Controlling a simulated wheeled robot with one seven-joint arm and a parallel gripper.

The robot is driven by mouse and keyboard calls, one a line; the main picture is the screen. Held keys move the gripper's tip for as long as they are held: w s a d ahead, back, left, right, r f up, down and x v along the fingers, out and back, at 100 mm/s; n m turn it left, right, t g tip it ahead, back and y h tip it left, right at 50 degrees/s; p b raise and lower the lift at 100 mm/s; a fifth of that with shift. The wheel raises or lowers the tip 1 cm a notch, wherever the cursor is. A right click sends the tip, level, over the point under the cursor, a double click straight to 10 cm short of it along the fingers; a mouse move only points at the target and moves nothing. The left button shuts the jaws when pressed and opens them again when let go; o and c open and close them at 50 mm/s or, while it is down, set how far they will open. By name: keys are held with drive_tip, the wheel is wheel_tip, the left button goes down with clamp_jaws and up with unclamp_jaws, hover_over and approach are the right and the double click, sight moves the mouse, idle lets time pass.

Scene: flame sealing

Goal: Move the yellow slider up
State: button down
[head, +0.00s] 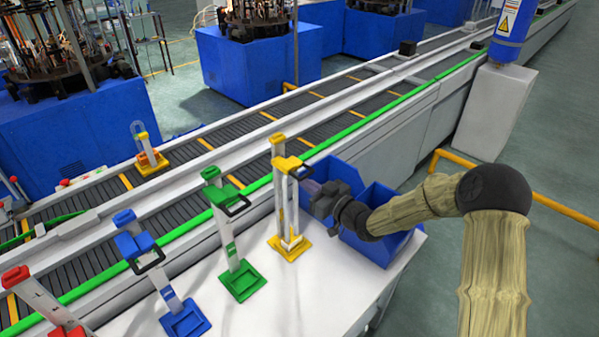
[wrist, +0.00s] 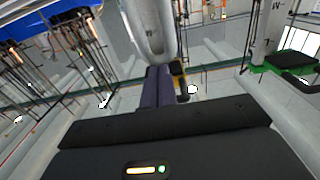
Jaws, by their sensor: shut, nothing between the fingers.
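The yellow slider (head: 284,163) sits near the top of its pale upright post, just below the yellow top cap (head: 277,138). Its black handle sticks out to the right. The post stands on a yellow base (head: 290,247) on the white table. My gripper (head: 310,187) is to the right of the post, close to the handle. Its fingers are shut and empty; I cannot tell whether they touch the handle. In the wrist view the fingers (wrist: 158,88) are together, with a yellow part and dark handle (wrist: 181,84) just right of them, partly hidden.
Green (head: 238,278), blue (head: 185,318) and red (head: 62,331) slider stands line up to the left on the white table (head: 310,295). Blue bins (head: 385,245) are under and behind my gripper. A conveyor (head: 190,160) runs behind.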

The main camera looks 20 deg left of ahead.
drive_tip(key=shift+r, duration=0.1)
idle(0.5)
drive_tip(key=shift+r+p, duration=0.75)
drive_tip(key=shift+r, duration=1.05)
drive_tip(key=shift+f, duration=0.2)
drive_tip(key=shift+f+b, duration=0.7)
drive_tip(key=shift+b, duration=0.15)
drive_tip(key=shift+d, duration=0.1)
approach(308, 174)
drive_tip(key=shift+s+f+b, duration=0.1)
drive_tip(key=shift+f+b, duration=0.35)
drive_tip(key=shift+f, duration=0.3)
